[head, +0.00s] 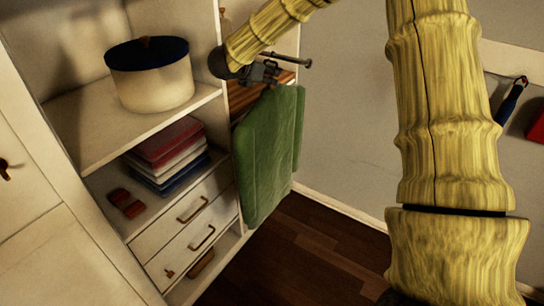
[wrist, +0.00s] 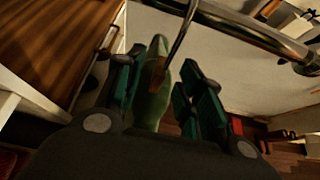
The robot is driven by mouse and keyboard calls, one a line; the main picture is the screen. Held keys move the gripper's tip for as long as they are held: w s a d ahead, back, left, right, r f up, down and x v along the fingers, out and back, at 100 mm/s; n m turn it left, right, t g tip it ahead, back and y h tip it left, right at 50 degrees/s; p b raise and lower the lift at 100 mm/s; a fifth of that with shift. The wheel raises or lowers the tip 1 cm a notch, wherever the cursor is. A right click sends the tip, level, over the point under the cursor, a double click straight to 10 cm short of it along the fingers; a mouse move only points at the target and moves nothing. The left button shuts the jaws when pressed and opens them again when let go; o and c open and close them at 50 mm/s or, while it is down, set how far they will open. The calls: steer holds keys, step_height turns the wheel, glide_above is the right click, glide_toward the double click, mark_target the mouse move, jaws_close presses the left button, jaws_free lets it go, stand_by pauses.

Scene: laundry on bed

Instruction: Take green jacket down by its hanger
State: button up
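The green jacket (head: 268,150) hangs at the open right side of the closet unit in the head view. In the wrist view its narrow green top (wrist: 152,105) lies between my fingers. The hanger (wrist: 160,72) shows a brown wooden part, with a thin metal hook rising toward a metal rail (wrist: 235,25). My gripper (wrist: 158,82) is open, with one dark teal finger on each side of the hanger and gaps visible. In the head view my gripper (head: 268,72) is at the rail, just above the jacket; the hanger is hard to make out there.
The closet holds a round cream box with a dark lid (head: 150,75), folded clothes (head: 168,155), a small red item (head: 126,203) and drawers (head: 190,235). The rail end (head: 306,63) sticks out right. A blue-handled item (head: 512,100) hangs on the right wall. Dark floor below is clear.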

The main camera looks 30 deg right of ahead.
steer(key=shift+x, duration=0.9)
jaws_close()
steer(key=shift+r, duration=0.15)
